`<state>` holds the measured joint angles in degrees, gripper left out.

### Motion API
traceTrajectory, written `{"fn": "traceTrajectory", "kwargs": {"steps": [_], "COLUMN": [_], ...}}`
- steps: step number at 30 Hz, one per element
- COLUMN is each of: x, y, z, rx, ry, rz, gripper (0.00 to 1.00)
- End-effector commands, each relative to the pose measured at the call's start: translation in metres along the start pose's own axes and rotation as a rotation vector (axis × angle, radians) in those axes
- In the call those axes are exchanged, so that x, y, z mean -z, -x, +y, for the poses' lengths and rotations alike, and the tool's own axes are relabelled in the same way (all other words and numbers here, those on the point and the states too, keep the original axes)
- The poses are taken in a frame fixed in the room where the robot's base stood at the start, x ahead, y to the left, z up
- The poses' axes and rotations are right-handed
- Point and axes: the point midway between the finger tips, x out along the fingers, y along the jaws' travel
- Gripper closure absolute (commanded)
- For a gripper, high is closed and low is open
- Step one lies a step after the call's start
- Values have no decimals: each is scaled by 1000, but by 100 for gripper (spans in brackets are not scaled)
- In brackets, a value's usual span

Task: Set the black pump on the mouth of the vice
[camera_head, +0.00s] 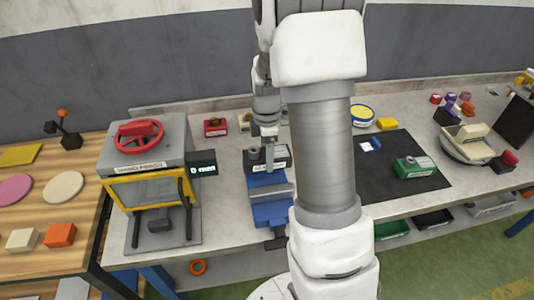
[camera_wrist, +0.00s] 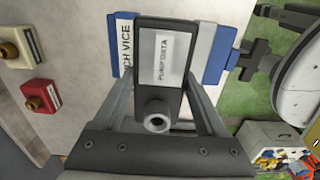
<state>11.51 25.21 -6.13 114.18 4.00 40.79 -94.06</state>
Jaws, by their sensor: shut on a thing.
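The black pump (camera_wrist: 175,98) is between the fingers of my gripper (camera_wrist: 160,90) in the wrist view, its "PUMP BETA" label facing the camera and its round grey port toward the palm. In the head view my gripper (camera_head: 268,160) is shut on the pump (camera_head: 281,154) at the far end of the blue vice (camera_head: 270,212). In the wrist view the vice (camera_wrist: 226,55) shows on both sides of the pump, so the pump overlaps it. I cannot tell whether the pump touches the vice; its underside is hidden.
A press with a red handwheel (camera_head: 138,132) stands left of the vice. A green pump-like unit (camera_head: 414,167) sits on a black mat (camera_head: 375,188) at right. Red (camera_head: 215,126) and beige (camera_head: 245,122) button boxes stand behind. My arm hides the bench right of the vice.

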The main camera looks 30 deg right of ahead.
Motion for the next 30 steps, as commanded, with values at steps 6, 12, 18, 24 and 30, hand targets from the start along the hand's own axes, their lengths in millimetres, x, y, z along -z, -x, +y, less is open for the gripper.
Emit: {"fn": "traceTrajectory", "kwargs": {"steps": [6, 12, 18, 24, 30], "x": [0, 0, 0, 0, 0], "y": [-4, -16, -29, -42, -56], "z": [1, 0, 0, 0, 0], "rx": [-2, -2, -1, -1, -1], "ry": [-1, -2, 0, 0, 0], "rz": [0, 0, 1, 0, 0], "gripper": [100, 100, 100, 100, 100]}}
